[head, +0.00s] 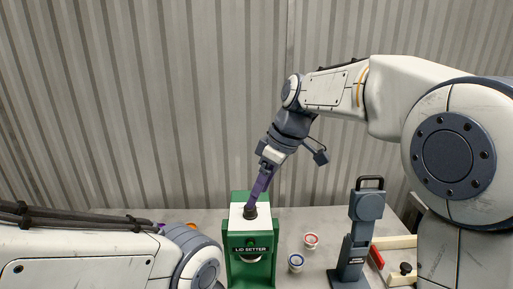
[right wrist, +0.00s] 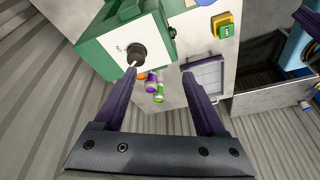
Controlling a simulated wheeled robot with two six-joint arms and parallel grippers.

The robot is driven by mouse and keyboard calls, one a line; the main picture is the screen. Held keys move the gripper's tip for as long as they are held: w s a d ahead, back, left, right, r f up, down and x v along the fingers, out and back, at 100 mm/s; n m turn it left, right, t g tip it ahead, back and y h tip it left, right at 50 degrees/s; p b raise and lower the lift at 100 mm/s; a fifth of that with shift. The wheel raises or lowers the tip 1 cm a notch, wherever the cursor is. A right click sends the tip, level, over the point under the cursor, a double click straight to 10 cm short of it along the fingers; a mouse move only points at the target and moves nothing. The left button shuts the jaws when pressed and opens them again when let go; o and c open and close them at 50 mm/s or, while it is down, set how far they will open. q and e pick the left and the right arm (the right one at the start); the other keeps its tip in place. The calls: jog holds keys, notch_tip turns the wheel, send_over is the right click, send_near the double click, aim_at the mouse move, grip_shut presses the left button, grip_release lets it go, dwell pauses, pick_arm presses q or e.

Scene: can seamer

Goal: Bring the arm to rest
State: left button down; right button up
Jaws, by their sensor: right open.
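My right arm reaches down from the upper right in the head view. Its gripper (head: 257,196) has purple fingers and is just above the black knob (head: 250,212) on top of the green and white lid setter (head: 237,225). In the right wrist view the right gripper (right wrist: 162,75) is open, with nothing between its fingers. The knob (right wrist: 134,54) shows there near the left fingertip; I cannot tell whether they touch. My left arm lies across the lower left of the head view, its gripper out of sight.
A red-rimmed can (head: 311,240) and a blue-rimmed can (head: 296,262) stand right of the lid setter. Beyond them is a blue-grey lever device (head: 362,235). The right wrist view shows several small coloured items (right wrist: 158,90), a yellow-green button box (right wrist: 223,26) and a dark bin (right wrist: 262,62).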

jog(key=s+f+m+h, duration=0.1)
jog(key=s+f, duration=0.3)
jog(key=s, duration=0.4)
jog(key=s+d+f+m+h, duration=0.1)
jog(key=s+f, duration=0.3)
jog(key=s, duration=0.5)
jog(key=s+d+f+m+g, duration=0.1)
jog(key=s+f+m, duration=0.2)
jog(key=s, duration=0.6)
jog(key=shift+s+f+h, duration=0.15)
jog(key=shift+f+h, duration=0.25)
jog(key=shift+f, duration=0.5)
